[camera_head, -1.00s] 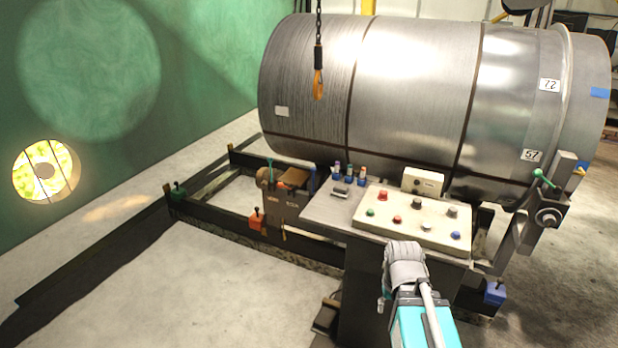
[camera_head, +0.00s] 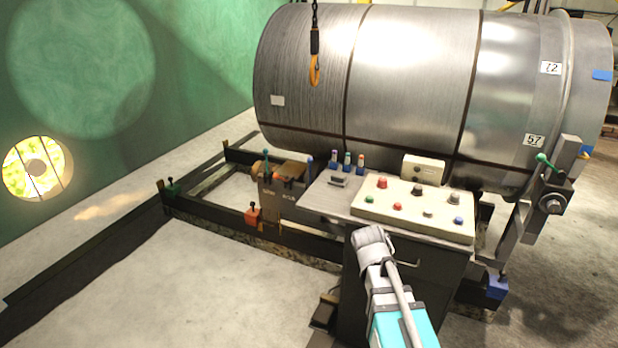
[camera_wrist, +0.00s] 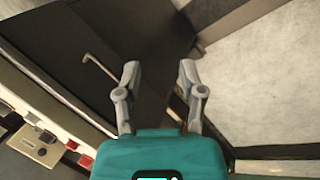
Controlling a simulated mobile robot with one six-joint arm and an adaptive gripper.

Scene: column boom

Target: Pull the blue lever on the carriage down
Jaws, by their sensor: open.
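A brown carriage (camera_head: 282,194) sits on the dark rail frame, left of the control console. A small upright blue lever (camera_head: 310,166) stands at its right end; I cannot tell for sure that it is fixed to the carriage. A teal-handled lever (camera_head: 266,158) rises at its left end. My arm reaches up in front of the console, well right of and nearer than the carriage. In the wrist view my gripper (camera_wrist: 159,80) is open and empty, with the dark console side beyond it. No blue lever shows there, and my fingertips are not clear in the head view.
The control console (camera_head: 415,212) carries several coloured buttons and small markers. A large metal drum (camera_head: 400,85) lies behind it, with an orange hook (camera_head: 315,70) hanging in front. An orange block (camera_head: 253,214) with a lever sits on the rail. Floor at left front is clear.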

